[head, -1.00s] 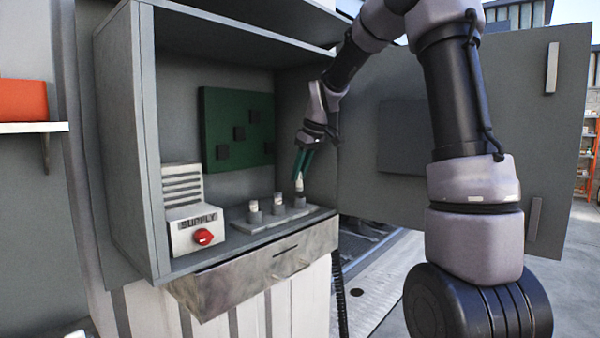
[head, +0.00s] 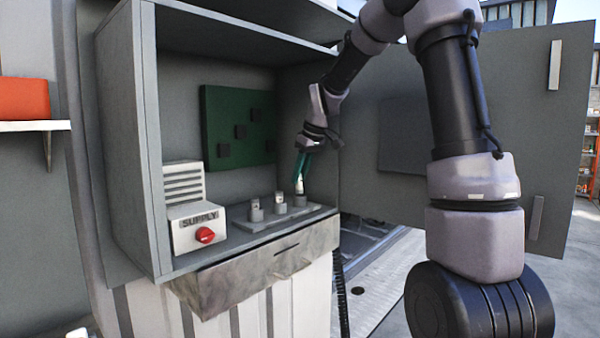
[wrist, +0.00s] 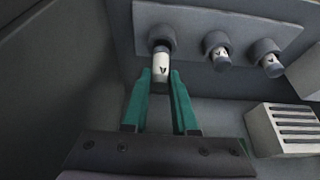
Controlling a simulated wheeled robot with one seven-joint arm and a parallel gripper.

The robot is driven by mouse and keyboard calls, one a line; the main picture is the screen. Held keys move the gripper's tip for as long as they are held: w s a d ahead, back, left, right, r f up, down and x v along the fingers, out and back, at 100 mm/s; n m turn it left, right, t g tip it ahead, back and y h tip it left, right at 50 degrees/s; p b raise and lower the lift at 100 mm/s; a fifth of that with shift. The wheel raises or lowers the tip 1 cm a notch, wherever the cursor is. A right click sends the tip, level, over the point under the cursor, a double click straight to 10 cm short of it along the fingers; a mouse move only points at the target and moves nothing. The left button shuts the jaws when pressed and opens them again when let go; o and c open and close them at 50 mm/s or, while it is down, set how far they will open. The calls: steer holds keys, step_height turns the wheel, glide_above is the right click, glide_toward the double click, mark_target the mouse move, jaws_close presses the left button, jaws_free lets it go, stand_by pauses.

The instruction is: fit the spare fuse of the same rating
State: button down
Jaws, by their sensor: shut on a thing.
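My gripper (head: 301,172) is inside the open cabinet, above the right end of a grey fuse strip (head: 272,223). Its green fingers are shut on a white fuse (wrist: 160,66) with grey ends. The fuse's far end is at the socket (wrist: 161,36) at the strip's left end in the wrist view; how deep it sits I cannot tell. Two other fuses stand in the neighbouring sockets, a middle one (wrist: 220,56) and an outer one (wrist: 271,66). Each fuse has a small dark mark; the ratings are too small to read.
A supply box (head: 196,229) with a red knob (head: 205,235) stands left of the strip. A green board (head: 239,125) is on the back wall. The cabinet's side wall is close to my gripper, and the open door (head: 455,120) extends right, behind my arm.

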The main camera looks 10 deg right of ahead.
mark_target(300, 193)
steer(key=shift+f, duration=0.15)
steer(key=shift+f, duration=0.55)
steer(key=shift+f, duration=0.1)
stand_by(0.4)
steer(key=shift+f, duration=0.55)
steer(key=shift+f, duration=0.4)
steer(key=c, duration=0.6)
jaws_free()
